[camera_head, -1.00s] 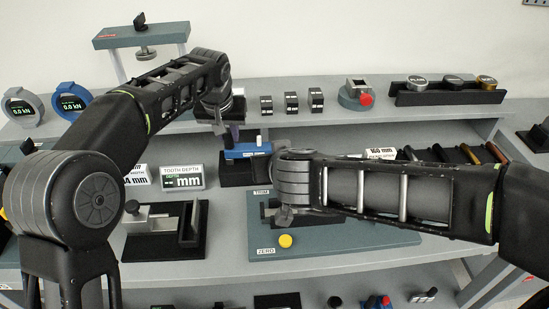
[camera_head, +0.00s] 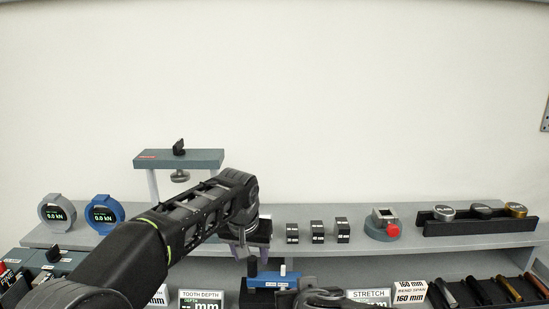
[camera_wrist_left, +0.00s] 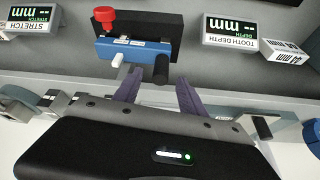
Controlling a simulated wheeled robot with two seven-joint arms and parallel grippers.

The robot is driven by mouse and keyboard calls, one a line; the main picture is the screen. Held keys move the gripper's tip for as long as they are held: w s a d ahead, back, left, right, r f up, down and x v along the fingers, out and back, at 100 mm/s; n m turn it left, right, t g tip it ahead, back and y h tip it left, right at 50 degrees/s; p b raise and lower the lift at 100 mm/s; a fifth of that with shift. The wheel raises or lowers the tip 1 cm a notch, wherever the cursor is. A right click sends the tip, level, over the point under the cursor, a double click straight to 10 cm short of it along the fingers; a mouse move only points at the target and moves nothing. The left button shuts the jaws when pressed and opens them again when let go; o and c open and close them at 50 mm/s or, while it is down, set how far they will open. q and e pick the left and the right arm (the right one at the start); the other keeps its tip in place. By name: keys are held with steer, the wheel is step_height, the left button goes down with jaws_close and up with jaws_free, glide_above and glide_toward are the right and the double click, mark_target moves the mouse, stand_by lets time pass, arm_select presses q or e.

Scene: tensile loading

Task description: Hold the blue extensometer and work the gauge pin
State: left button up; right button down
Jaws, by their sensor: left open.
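The blue extensometer (camera_head: 275,279) sits low in the head view against a black block, with a white pin on it. The left wrist view shows its blue body (camera_wrist_left: 140,52), the white pin (camera_wrist_left: 117,60), a black cylinder (camera_wrist_left: 161,68) and a red knob (camera_wrist_left: 104,15). My left gripper (camera_wrist_left: 158,92) is open and empty, its two purple-grey fingers apart and pointing toward the extensometer; the black cylinder appears between the fingertips. I cannot tell whether they touch. In the head view my left gripper (camera_head: 258,262) is just above the extensometer, partly hidden by its wrist.
Two round gauges (camera_head: 104,213), small black blocks (camera_head: 317,232), a grey fixture with a red knob (camera_head: 384,225) and a rack of discs (camera_head: 478,227) stand on the upper shelf. A press frame (camera_head: 178,160) rises behind my left arm. STRETCH (camera_head: 369,296) and TOOTH DEPTH (camera_head: 201,299) displays flank the extensometer.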

arm_select(q)
steer(key=v, duration=0.9)
steer(key=shift+f, duration=0.1)
